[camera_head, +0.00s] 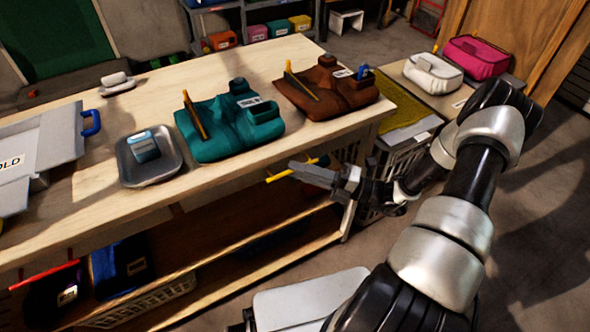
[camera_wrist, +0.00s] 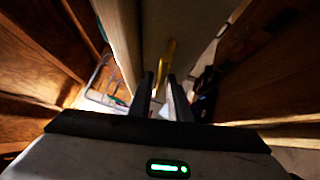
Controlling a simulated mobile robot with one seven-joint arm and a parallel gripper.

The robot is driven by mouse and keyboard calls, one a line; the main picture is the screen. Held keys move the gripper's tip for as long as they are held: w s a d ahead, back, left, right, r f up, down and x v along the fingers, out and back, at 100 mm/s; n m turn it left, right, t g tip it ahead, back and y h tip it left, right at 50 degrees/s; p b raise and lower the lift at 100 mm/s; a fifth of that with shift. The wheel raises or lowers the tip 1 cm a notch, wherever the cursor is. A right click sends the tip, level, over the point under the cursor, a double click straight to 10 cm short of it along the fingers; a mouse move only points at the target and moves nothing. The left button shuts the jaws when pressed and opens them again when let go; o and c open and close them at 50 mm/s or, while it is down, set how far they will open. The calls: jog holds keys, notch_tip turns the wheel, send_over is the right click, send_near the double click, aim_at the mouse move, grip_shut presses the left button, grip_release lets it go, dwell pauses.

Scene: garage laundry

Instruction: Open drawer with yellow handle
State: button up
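The yellow bar handle (camera_head: 282,174) is under the right part of the workbench's front edge, and my gripper (camera_head: 296,171) is at it. In the wrist view the yellow handle (camera_wrist: 166,58) runs lengthwise ahead, between the tips of my gripper (camera_wrist: 161,77). The fingers look apart, with a gap beside the handle; firm contact cannot be told. The drawer's front is dim and partly hidden by my gripper in the head view; I cannot see any opening gap.
The workbench (camera_head: 90,228) carries a teal caddy (camera_head: 215,140), a brown caddy (camera_head: 325,92) and a grey tray (camera_head: 140,172). Baskets stand on the lower shelf. A side table with a white bag (camera_head: 433,75) and a pink bag (camera_head: 477,57) stands to the right. Floor at the right is clear.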

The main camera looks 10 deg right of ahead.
jog(key=shift+w+a+r, duration=0.1)
jog(key=shift+w+a, duration=0.25)
jog(key=shift+a, duration=0.3)
grip_shut()
jog(key=shift+s, duration=0.1)
jog(key=s+d+p, duration=0.1)
jog(key=s+d, duration=0.2)
jog(key=s, duration=0.7)
jog(key=s+d+p, duration=0.2)
jog(key=s, duration=0.9)
jog(key=shift+d, duration=0.4)
jog(key=shift+s, duration=0.1)
grip_release()
